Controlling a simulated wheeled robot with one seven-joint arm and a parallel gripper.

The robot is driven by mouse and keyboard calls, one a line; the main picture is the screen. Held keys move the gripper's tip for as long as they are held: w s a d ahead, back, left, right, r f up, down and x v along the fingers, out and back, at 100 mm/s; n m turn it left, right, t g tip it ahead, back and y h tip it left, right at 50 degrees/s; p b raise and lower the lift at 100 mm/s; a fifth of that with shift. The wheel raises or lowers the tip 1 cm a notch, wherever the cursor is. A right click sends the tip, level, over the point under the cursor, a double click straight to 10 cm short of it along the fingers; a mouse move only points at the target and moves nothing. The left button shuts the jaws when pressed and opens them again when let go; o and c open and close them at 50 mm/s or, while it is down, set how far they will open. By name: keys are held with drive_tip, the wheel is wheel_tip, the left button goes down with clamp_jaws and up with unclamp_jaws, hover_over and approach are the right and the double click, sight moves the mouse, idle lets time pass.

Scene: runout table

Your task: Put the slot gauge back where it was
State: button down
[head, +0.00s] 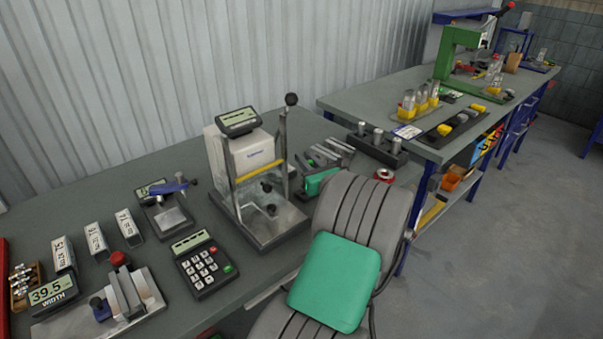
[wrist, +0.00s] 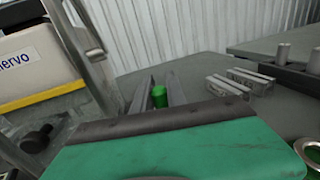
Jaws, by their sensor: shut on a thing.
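My gripper (wrist: 162,82) shows in the wrist view with its two grey fingers close together. A small green cylindrical part (wrist: 159,97) sits between them; I take it to be the end of the slot gauge, with the rest hidden by the fingers and the green gripper body. In the head view my gripper (head: 309,160) is over the bench, right of the white press-like instrument and partly behind my arm. I cannot tell whether the held piece touches the bench.
The instrument (head: 246,165) with its upright lever stands close left. Flat metal bars (wrist: 229,86) lie just right of the fingers. Beyond are a dark block with metal pins (head: 376,143) and a red-marked ring (head: 384,175). A keypad unit (head: 204,264) stands at the front.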

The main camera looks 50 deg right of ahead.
drive_tip(key=shift+w+d+f, duration=0.25)
drive_tip(key=shift+w+f, duration=0.2)
drive_tip(key=shift+f, duration=0.15)
drive_tip(key=shift+w+d+f, duration=0.25)
drive_tip(key=shift+w+f, duration=0.15)
drive_tip(key=shift+f, duration=0.15)
drive_tip(key=shift+w+f, duration=0.2)
drive_tip(key=shift+f, duration=1.65)
drive_tip(key=c, duration=1.4)
unclamp_jaws()
drive_tip(key=shift+d, duration=0.1)
drive_tip(key=shift+c, duration=0.2)
drive_tip(key=shift+o, duration=0.5)
